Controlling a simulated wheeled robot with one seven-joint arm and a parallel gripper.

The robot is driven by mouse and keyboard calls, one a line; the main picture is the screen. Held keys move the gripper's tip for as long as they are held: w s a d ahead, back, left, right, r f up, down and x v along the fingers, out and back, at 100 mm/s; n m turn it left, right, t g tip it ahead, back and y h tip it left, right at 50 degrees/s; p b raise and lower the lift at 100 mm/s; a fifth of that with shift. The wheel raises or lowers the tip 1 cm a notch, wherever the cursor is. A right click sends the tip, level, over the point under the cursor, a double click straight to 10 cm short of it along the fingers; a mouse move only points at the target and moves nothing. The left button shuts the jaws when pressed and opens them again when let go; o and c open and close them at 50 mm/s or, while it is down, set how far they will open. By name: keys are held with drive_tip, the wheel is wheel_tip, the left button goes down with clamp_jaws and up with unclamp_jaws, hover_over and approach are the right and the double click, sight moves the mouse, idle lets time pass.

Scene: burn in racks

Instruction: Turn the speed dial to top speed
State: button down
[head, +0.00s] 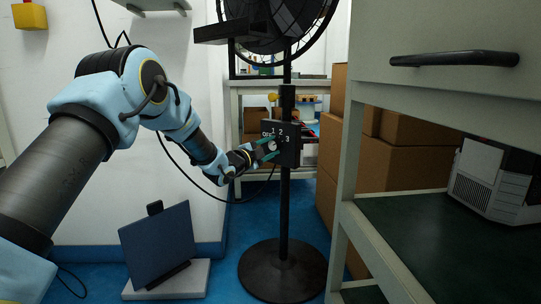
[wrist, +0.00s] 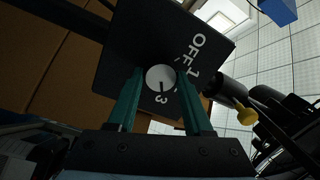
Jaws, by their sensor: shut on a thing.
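The speed dial (wrist: 160,77) is a round light knob on a black control box (head: 291,143) on the fan's pole. White marks OFF, 1, 2 and 3 surround it in the head view. My gripper (head: 269,149) reaches in from the left. In the wrist view its two green fingers (wrist: 162,88) stand on either side of the dial, shut on it. A dark pointer line on the dial points down toward the 3 in that view. The 2 is mostly hidden behind a finger there. The black pedestal fan (head: 284,190) stands upright on a round base.
A grey shelf rack (head: 345,190) with a dark green lower shelf stands close on the right. Cardboard boxes (head: 400,150) are stacked behind it. A dark blue panel (head: 158,243) stands on the floor at left. A yellow knob (wrist: 245,114) is near the pole.

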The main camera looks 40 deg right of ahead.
drive_tip(key=m+b, duration=0.3)
drive_tip(key=m, duration=0.1)
drive_tip(key=m+b, duration=0.2)
drive_tip(key=m, duration=0.1)
drive_tip(key=shift+f+g+b, duration=0.3)
drive_tip(key=m+b, duration=0.3)
drive_tip(key=shift+w, duration=0.1)
drive_tip(key=shift+r+m+g+b, duration=0.15)
drive_tip(key=shift+m+g+b, duration=0.25)
drive_tip(key=shift+m+b, duration=0.8)
drive_tip(key=shift+m, duration=0.4)
drive_tip(key=shift+c, duration=1.5)
unclamp_jaws()
